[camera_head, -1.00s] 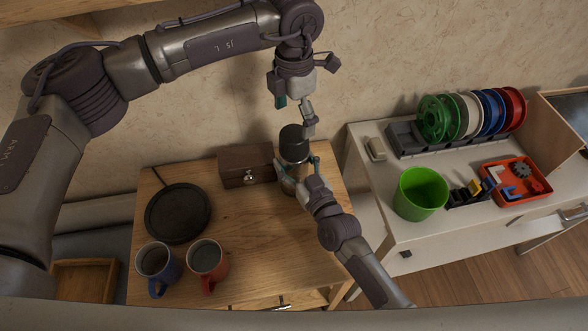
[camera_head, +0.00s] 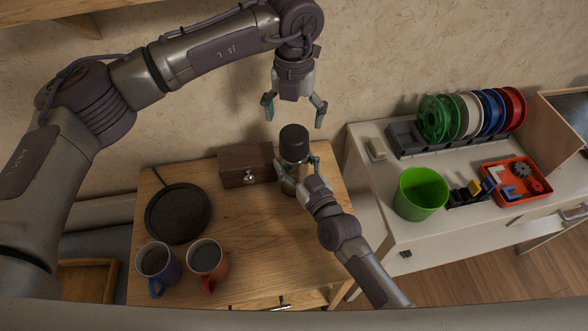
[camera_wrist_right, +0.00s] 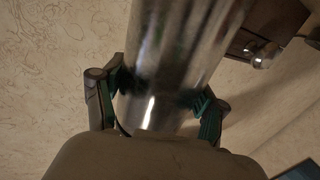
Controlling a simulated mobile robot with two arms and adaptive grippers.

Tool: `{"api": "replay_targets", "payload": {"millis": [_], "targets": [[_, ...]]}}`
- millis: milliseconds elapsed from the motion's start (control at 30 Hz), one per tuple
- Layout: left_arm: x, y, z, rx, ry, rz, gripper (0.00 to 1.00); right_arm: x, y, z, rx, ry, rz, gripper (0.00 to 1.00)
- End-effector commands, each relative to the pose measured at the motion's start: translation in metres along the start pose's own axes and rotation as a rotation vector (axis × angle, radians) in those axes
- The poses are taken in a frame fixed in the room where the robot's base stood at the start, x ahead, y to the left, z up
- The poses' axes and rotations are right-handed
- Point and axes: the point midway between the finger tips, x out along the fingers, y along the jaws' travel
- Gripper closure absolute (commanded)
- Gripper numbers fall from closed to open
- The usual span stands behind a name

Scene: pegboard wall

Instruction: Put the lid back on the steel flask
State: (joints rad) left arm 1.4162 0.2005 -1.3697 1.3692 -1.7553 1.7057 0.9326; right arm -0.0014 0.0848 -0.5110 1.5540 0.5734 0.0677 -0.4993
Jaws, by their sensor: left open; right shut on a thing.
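The steel flask (camera_head: 291,172) stands upright near the back right of the wooden cabinet top. The black lid (camera_head: 294,141) sits on top of the flask, and it looks straight from this angle. My right gripper (camera_head: 297,169) is shut around the flask's body, hiding part of it. In the right wrist view the shiny flask (camera_wrist_right: 170,50) lies between the fingers of the right gripper (camera_wrist_right: 160,96); the lid is out of that view. My left gripper (camera_head: 294,119) is open and empty above the lid, its two fingers spread apart and pointing down.
A dark wooden box (camera_head: 240,167) stands just left of the flask. A black round plate (camera_head: 178,213), a blue mug (camera_head: 157,262) and a red mug (camera_head: 208,260) are further left. A green bin (camera_head: 420,194), spools and an orange tray (camera_head: 516,184) are on the right-hand white cabinet.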

Motion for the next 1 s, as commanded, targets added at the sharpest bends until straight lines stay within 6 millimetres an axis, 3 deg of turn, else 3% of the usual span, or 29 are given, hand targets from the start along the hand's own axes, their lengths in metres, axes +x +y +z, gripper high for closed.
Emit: {"api": "replay_targets", "payload": {"millis": [433, 800, 1000], "targets": [[0.006, 0.000, 0.000, -0.013, 0.002, -0.001, 0.08, 0.000, 0.000, 0.000, 0.000, -0.001, 0.001, 1.00], [0.059, 0.000, -0.001, -0.013, 0.002, -0.001, 0.08, 0.000, 0.000, 0.000, 0.000, -0.001, 0.001, 1.00], [0.077, 0.000, 0.000, -0.014, -0.001, 0.000, 0.08, 0.000, 0.000, 0.000, 0.000, -0.001, 0.001, 1.00]]}}
